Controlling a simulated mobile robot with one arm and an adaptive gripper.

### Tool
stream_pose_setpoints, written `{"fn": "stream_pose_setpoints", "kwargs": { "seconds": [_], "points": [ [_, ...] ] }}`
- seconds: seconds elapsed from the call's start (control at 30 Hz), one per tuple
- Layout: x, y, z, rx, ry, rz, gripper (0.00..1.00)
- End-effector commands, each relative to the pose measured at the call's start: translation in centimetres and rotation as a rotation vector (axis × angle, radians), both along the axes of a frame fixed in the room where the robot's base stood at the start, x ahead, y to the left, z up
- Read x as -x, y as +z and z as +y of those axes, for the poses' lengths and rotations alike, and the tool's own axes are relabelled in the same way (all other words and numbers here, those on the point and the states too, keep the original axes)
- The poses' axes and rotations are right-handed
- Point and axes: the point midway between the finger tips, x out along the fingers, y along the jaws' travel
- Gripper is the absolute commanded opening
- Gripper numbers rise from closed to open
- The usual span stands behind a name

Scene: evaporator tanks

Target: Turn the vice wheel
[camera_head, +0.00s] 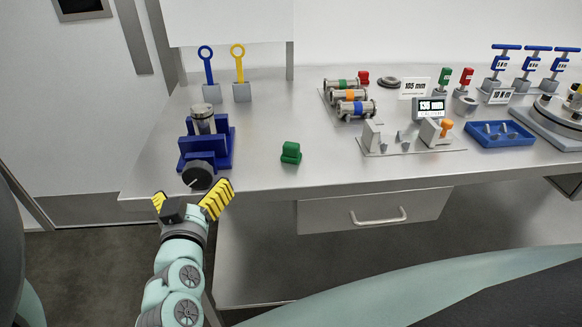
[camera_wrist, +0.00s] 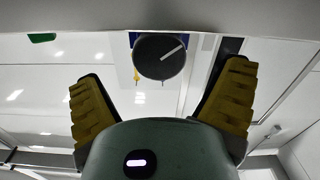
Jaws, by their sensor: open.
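The blue vice (camera_head: 219,150) stands near the left front edge of the steel bench, with a metal cylinder (camera_head: 203,120) upright in it. Its dark round wheel (camera_head: 197,176) faces the front, and a pale line marks the wheel's face. In the wrist view the wheel (camera_wrist: 160,57) is ahead, a little above the picture's middle, with the line pointing to the upper right. My gripper (camera_head: 190,199) has yellow ribbed fingers spread wide, just in front of the wheel. In the wrist view the fingers (camera_wrist: 165,92) stand either side of the wheel, apparently not touching it.
A green block (camera_head: 291,153) sits on the bench right of the vice. Blue and yellow ring-topped tools (camera_head: 239,64) stand behind it. A measuring fixture (camera_head: 408,140), coloured cylinders (camera_head: 350,100) and a blue tray (camera_head: 500,133) are farther right. A drawer (camera_head: 372,212) is below the bench edge.

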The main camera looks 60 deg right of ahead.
Motion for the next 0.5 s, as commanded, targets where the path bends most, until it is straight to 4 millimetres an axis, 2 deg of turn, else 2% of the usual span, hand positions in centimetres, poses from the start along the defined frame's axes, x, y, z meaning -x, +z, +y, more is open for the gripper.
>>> {"fn": "stream_pose_setpoints", "kwargs": {
  "seconds": [0.1, 0.3, 0.5],
  "points": [
    [1.5, -0.1, 1.4, -0.005, -0.008, 0.001, 0.95],
    [3.1, -0.1, 3.3, -0.003, -0.007, 0.002, 0.95],
    [3.8, 0.1, 4.2, 0.003, -0.006, 0.0, 0.95]
  ]
}}
